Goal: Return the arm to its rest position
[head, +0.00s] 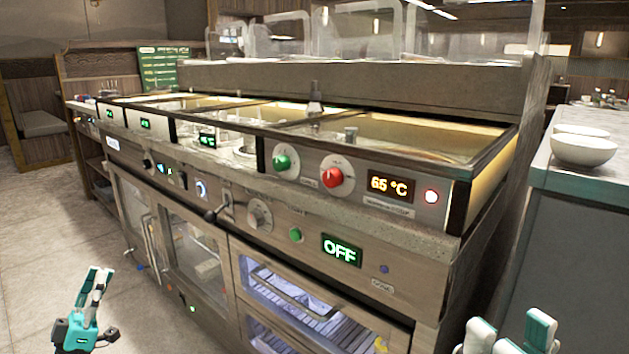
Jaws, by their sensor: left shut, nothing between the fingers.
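My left gripper (99,272) is at the lower left in the head view, over the floor in front of the counter. It points upward, and its white-and-teal fingers are close together with nothing between them. It is apart from the counter front. My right gripper (509,326) is at the lower right edge, in front of the counter's right end. Its fingertips stand apart with nothing seen between them. The lower part of the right gripper is cut off by the frame.
White bowls (583,150) stand on a side counter (575,186) at right. The tiled floor (35,235) at left is clear.

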